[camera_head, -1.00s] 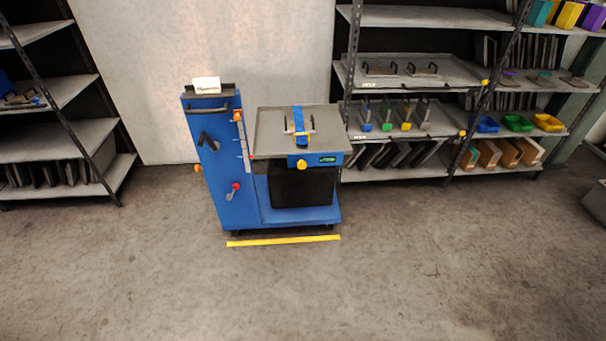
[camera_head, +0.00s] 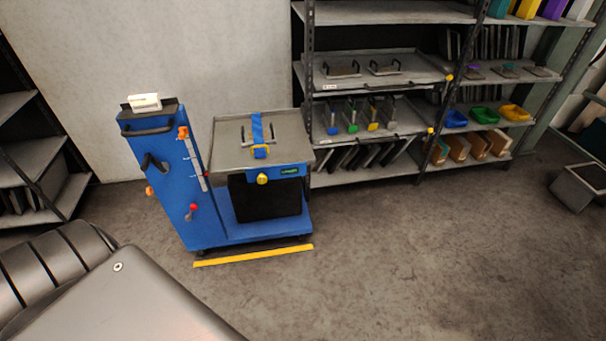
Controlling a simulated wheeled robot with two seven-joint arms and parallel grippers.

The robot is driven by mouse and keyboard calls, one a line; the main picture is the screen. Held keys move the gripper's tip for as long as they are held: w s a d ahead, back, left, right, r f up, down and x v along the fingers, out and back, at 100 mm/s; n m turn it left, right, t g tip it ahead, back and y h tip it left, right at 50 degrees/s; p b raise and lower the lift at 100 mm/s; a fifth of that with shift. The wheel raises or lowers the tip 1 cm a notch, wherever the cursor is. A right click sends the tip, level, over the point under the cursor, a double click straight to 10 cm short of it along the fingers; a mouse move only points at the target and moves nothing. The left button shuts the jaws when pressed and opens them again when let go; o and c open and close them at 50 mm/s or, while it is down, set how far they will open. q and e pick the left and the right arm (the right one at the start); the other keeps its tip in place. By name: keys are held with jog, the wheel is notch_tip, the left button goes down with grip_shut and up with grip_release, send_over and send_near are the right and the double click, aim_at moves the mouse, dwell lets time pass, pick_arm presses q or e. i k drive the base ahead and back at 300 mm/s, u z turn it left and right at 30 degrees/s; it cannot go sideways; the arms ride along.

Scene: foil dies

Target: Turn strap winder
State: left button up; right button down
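A blue wheeled cart (camera_head: 165,205) stands on the floor left of centre. A yellow knob (camera_head: 262,179), possibly the strap winder, sits on the blue front edge beside a small green display (camera_head: 289,171). The tall left part has a black crank handle (camera_head: 154,163) and a red-knobbed lever (camera_head: 192,211). Neither gripper is in view; a grey arm link of mine fills the lower left.
A yellow floor strip (camera_head: 254,255) lies in front of the cart. A shelf rack (camera_head: 360,107) with handled plates, coloured-tipped tools and bins (camera_head: 485,116) stands close on the right. Another rack (camera_head: 35,150) stands at the left. The floor at front right is clear.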

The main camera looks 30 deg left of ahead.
aim_at(261, 179)
jog(key=z, duration=0.3)
jog(key=i, duration=0.8)
jog(key=u, duration=0.7)
jog(key=i, duration=0.45)
jog(key=u, duration=0.4)
